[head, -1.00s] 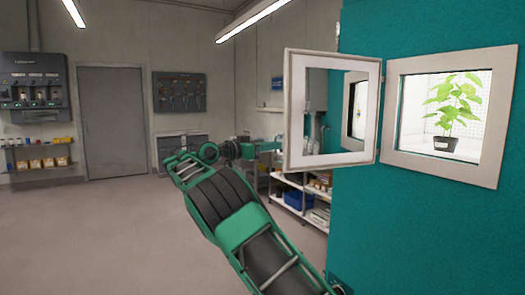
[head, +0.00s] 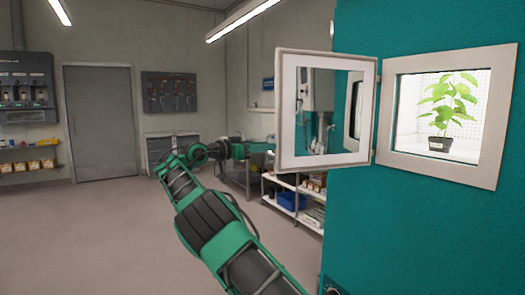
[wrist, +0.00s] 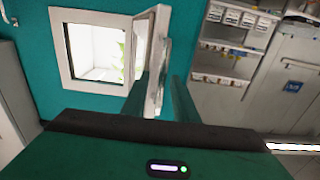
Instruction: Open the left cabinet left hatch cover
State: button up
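The hatch cover (head: 286,112) is a white frame with a clear pane, swung well out from the teal cabinet wall (head: 425,230) on its right-hand hinge. The hatch opening (head: 389,112) shows a potted plant inside. In the wrist view the cover (wrist: 155,62) is seen nearly edge-on, beside the bright opening (wrist: 62,50). My gripper (wrist: 160,98) has its green fingers on either side of the cover's free edge. Whether both fingers touch it is unclear. In the head view my arm reaches to the cover's left edge, and the fingertips cannot be made out.
A shelf rack (head: 290,200) with a blue bin stands behind the cover. A grey door (head: 100,120) and a wall panel (head: 168,92) are at the back. The floor (head: 100,240) on the left is clear.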

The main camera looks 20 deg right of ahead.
jog(key=shift+a, duration=0.3)
jog(key=shift+a, duration=0.1)
jog(key=s+a, duration=0.1)
jog(key=a, duration=0.9)
jog(key=shift+s+a, duration=0.3)
jog(key=shift+s, duration=0.05)
